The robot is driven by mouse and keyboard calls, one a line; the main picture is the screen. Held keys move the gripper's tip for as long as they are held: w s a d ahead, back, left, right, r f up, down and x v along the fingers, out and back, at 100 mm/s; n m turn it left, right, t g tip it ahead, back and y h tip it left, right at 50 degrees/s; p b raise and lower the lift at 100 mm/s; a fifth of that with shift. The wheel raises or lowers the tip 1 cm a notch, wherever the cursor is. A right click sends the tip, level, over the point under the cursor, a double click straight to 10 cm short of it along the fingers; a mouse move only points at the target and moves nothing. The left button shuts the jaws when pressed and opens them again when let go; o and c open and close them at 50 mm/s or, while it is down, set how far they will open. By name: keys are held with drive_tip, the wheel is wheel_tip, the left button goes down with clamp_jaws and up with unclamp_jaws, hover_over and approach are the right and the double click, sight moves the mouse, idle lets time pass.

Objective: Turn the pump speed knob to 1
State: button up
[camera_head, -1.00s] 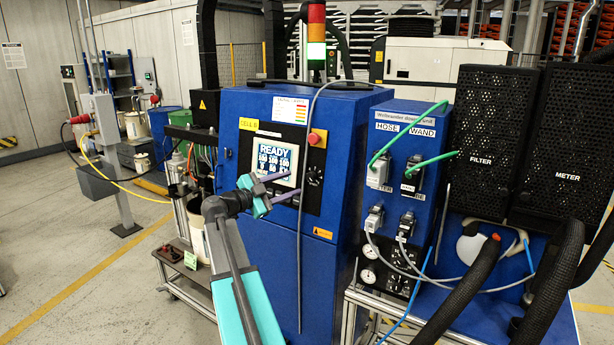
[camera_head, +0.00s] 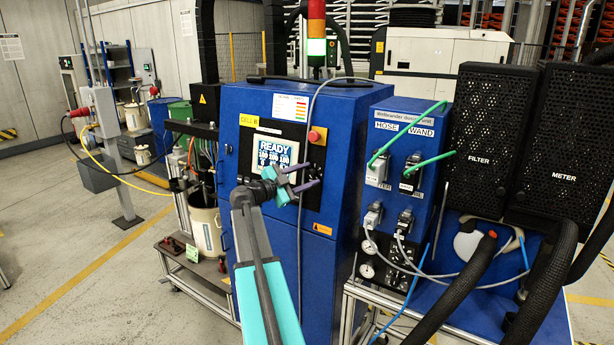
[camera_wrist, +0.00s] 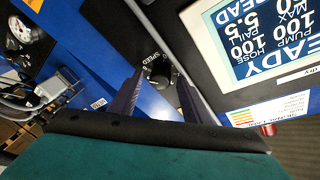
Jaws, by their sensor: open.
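The pump speed knob (camera_wrist: 158,74) is a black round dial under a SPEED label in the wrist view, with a light pointer mark. It sits on the black control panel of the blue cabinet (camera_head: 270,225). My gripper (camera_wrist: 160,85) is open, and its two purple fingers show on either side of the knob in the wrist view. I cannot tell how far the fingertips are from the panel. In the head view my gripper (camera_head: 306,178) is in front of the panel's right part and hides the knob. The lit READY screen (camera_head: 273,155) is left of the fingers.
A red stop button (camera_head: 317,136) on a yellow plate is above the gripper. A grey cable (camera_head: 300,250) hangs down the cabinet front close to the gripper. The hose and wand unit (camera_head: 400,150) with plugs and cables stands to the right.

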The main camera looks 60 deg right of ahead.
drive_tip(key=c, duration=1)
drive_tip(key=shift+f+n+b, duration=0.3)
drive_tip(key=shift+n+b, duration=0.1)
drive_tip(key=shift+b, duration=0.65)
